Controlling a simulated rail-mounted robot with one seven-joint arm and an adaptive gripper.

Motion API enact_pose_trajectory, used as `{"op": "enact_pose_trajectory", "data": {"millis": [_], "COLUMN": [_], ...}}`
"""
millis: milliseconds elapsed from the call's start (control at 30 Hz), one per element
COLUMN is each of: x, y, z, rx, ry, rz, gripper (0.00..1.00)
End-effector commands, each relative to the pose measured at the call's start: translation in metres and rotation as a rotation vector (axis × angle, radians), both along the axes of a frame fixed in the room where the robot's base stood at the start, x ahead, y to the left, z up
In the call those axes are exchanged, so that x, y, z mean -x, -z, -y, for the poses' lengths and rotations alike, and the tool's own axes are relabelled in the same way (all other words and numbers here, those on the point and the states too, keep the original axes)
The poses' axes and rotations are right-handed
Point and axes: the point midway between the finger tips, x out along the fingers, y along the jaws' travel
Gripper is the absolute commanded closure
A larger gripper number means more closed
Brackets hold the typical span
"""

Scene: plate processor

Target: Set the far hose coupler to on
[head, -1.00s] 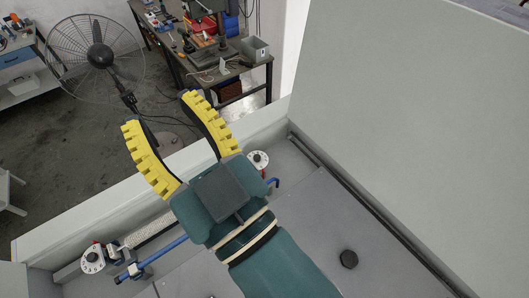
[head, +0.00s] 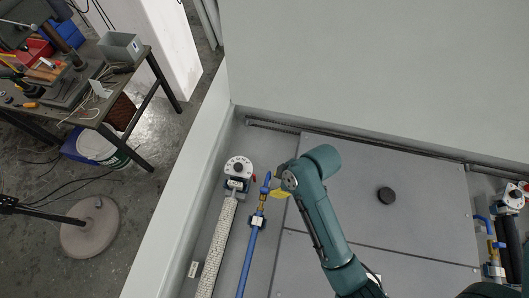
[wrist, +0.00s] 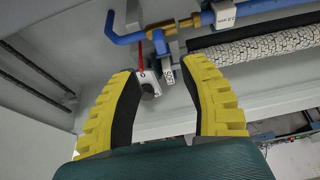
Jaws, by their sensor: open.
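In the head view, a coupler with a round white dial (head: 239,167) and a bit of red sits at the upper end of a pale braided hose (head: 216,247). In the wrist view, a grey-white block with a red lever (wrist: 141,64) shows between my fingers; it looks like the same coupler. The braided hose (wrist: 258,45) runs off to the right there. My gripper (wrist: 160,70) is open and empty, its yellow fingers on either side of the coupler, with no clear contact. In the head view, my gripper (head: 279,194) is mostly hidden by my arm. The dial's setting is unreadable.
A blue pipe (head: 247,262) with a brass valve and blue handle (head: 266,183) runs close beside the hose. A second white dial fitting (head: 514,195) and blue valve handle are at far right. A tall pale wall (head: 380,70) bounds the back; a black knob (head: 386,196) stands on the grey floor panel.

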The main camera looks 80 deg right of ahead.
Motion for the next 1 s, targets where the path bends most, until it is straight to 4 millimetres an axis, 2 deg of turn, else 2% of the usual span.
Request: {"op": "enact_pose_trajectory", "data": {"millis": [200, 400, 567, 833, 1000], "x": [-0.021, -0.036, -0.041, -0.042, -0.042], "y": [0.05, 0.086, 0.099, 0.1, 0.1], "z": [0.001, 0.003, 0.003, 0.003, 0.003], "rx": [-0.002, 0.001, 0.002, 0.003, 0.002], "ry": [-0.002, -0.001, 0.001, 0.002, 0.002], "rz": [-0.002, 0.0, 0.001, 0.002, 0.001], "gripper": [0.56, 0.56, 0.56, 0.57, 0.89]}}
